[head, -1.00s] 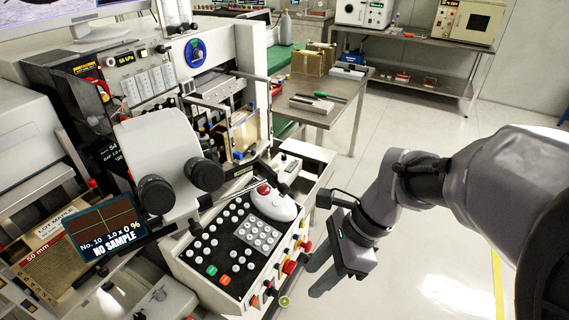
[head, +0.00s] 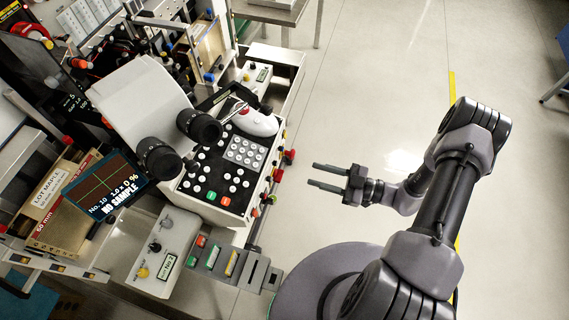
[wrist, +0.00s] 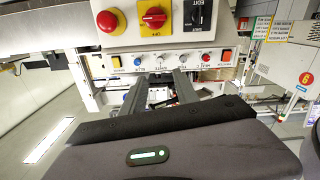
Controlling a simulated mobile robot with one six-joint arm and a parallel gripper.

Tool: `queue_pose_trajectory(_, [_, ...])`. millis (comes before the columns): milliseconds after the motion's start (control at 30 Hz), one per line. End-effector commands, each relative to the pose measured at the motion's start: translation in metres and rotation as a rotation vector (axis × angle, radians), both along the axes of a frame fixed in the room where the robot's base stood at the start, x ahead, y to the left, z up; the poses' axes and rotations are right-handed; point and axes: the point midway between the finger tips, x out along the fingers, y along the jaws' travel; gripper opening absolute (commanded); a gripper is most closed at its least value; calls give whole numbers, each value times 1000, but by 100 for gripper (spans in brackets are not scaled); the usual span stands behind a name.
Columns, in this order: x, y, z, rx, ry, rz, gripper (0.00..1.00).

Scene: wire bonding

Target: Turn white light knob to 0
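In the head view, a white control box (head: 163,262) at lower left carries a grey knob (head: 167,222), a black knob (head: 154,246) and a yellow knob (head: 142,271).
A keypad console (head: 222,165) with a white mouse-like device (head: 255,121) stands left of my gripper. Twin black eyepieces (head: 180,143) and a NO SAMPLE screen (head: 105,188) are farther left. A red mushroom button (wrist: 106,21) juts out above the knobs.

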Motion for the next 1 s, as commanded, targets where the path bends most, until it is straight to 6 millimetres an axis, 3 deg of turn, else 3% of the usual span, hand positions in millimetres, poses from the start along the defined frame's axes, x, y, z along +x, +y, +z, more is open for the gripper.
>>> queue_pose_trajectory(200, [17, 50, -2, -2, -1, 8, 36])
queue_pose_trajectory(400, [30, 86, -1, -3, -2, 5, 36])
queue_pose_trajectory(600, [36, 101, 0, -3, -2, 4, 36])
queue_pose_trajectory(867, [37, 102, 0, -2, -2, 2, 36])
queue_pose_trajectory(1000, [37, 102, 0, -3, -3, 3, 9])
